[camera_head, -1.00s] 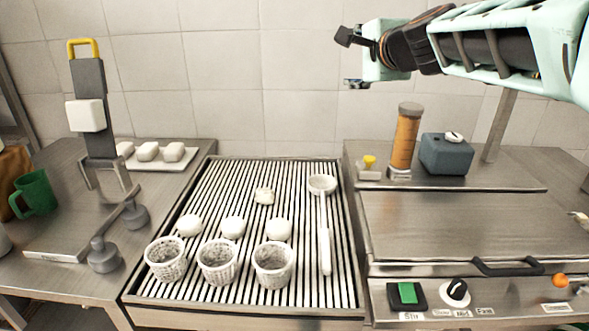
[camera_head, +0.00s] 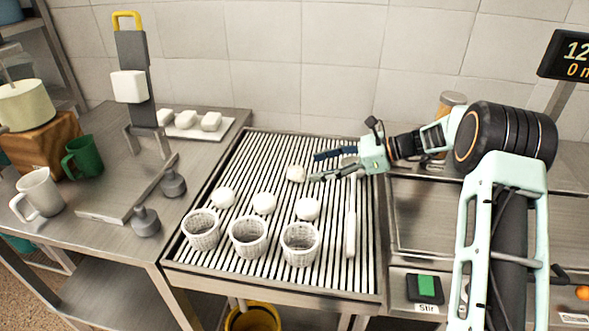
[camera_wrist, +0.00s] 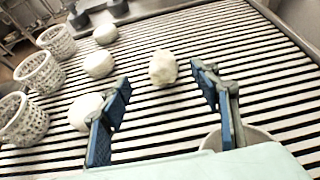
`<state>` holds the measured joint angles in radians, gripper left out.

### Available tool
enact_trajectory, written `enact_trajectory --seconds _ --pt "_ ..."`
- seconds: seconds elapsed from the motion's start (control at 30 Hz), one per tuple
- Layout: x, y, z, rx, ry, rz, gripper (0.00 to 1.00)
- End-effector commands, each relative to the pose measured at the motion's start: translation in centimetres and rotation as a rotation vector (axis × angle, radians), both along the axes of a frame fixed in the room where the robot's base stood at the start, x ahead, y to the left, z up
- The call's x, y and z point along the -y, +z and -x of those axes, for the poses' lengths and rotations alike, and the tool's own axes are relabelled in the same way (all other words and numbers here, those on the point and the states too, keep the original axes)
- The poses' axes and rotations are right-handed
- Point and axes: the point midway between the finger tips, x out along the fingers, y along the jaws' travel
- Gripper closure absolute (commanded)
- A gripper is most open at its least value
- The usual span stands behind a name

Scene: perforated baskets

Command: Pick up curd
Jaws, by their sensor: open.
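A lumpy off-white curd (camera_head: 297,173) sits on the slatted rack, behind a row of three smooth white rounds (camera_head: 264,203). In the wrist view the curd (camera_wrist: 163,67) lies ahead of the gap between my fingers, just past the tips. My gripper (camera_head: 318,166) is open and empty, its fingers pointing left at the curd from the right side. In the wrist view the gripper (camera_wrist: 160,85) has its two blue-padded fingers well apart. In the head view the ladle's bowl is mostly hidden behind my gripper.
Three perforated baskets (camera_head: 249,237) stand along the rack's front edge. The ladle's white handle (camera_head: 351,225) lies at the right of the rack (camera_head: 328,275). A press with a yellow handle (camera_head: 128,20) and white blocks on a tray (camera_head: 240,122) stand left.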

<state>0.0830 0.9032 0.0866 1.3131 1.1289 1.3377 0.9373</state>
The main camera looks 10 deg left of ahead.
Motion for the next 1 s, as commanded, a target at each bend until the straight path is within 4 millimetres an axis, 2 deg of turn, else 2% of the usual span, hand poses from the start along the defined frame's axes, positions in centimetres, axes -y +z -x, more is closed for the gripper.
enact_trajectory --seconds 0.1,0.37,0.7,0.93,1.0 --pt "-0.2 -0.2 0.2 -0.029 0.004 -0.029 0.43" --pt "-2.4 -1.2 0.3 -0.031 0.005 -0.031 0.43" --pt "-6.5 -2.9 -0.1 -0.03 0.005 -0.029 0.43" --pt "-6.7 -3.0 -0.1 -0.028 0.003 -0.028 0.43" --pt "-6.7 -3.0 -0.1 -0.028 0.003 -0.028 0.5"
